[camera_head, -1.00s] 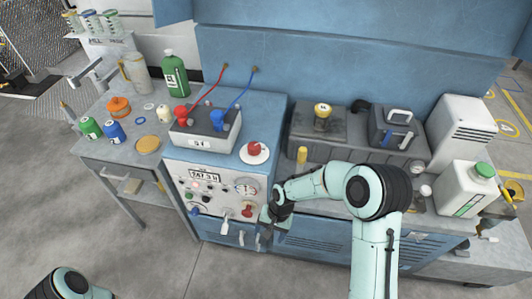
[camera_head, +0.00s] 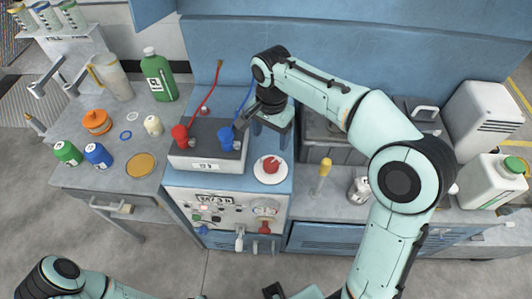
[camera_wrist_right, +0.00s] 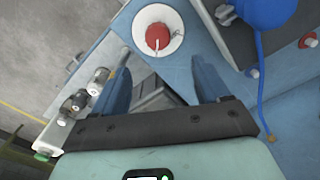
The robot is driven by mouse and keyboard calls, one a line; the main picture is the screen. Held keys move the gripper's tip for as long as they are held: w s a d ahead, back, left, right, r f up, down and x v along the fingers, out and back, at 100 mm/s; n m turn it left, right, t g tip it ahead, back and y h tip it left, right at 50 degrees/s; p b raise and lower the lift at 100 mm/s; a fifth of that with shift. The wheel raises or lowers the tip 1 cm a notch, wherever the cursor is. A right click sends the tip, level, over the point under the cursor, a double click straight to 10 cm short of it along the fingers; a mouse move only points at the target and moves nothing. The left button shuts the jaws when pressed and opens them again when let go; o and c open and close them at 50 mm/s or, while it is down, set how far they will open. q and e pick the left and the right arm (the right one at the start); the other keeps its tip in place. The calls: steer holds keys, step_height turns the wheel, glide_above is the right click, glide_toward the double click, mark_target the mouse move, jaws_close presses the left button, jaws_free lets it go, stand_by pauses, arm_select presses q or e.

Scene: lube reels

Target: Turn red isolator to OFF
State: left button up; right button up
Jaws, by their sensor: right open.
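The red isolator is a red knob on a round white disc (camera_head: 270,166), on the blue top of the cabinet right of the battery. It also shows upper middle in the right wrist view (camera_wrist_right: 157,37), on its white disc. My right gripper (camera_head: 271,137) is behind the knob in the head view, over the cabinet top. In the right wrist view its two blue fingers (camera_wrist_right: 160,80) are spread, with nothing between them, and the knob lies beyond their tips. The fingers do not appear to touch it.
The grey battery (camera_head: 207,150), with red and blue terminal clamps and cables, stands left of the isolator. A control panel (camera_head: 225,213) with gauge and levers is on the cabinet front. A yellow-handled tool (camera_head: 323,175) and a white jug (camera_head: 492,182) stand to the right.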

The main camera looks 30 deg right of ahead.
mark_target(271, 163)
steer(key=f, duration=0.3)
steer(key=f+b, duration=0.1)
steer(key=f, duration=0.7)
steer(key=shift+s, duration=0.25)
arm_select(q)
steer(key=shift+s+f, duration=0.7)
steer(key=shift+f, duration=0.3)
arm_select(e)
steer(key=shift+f, duration=0.7)
steer(key=c, duration=1)
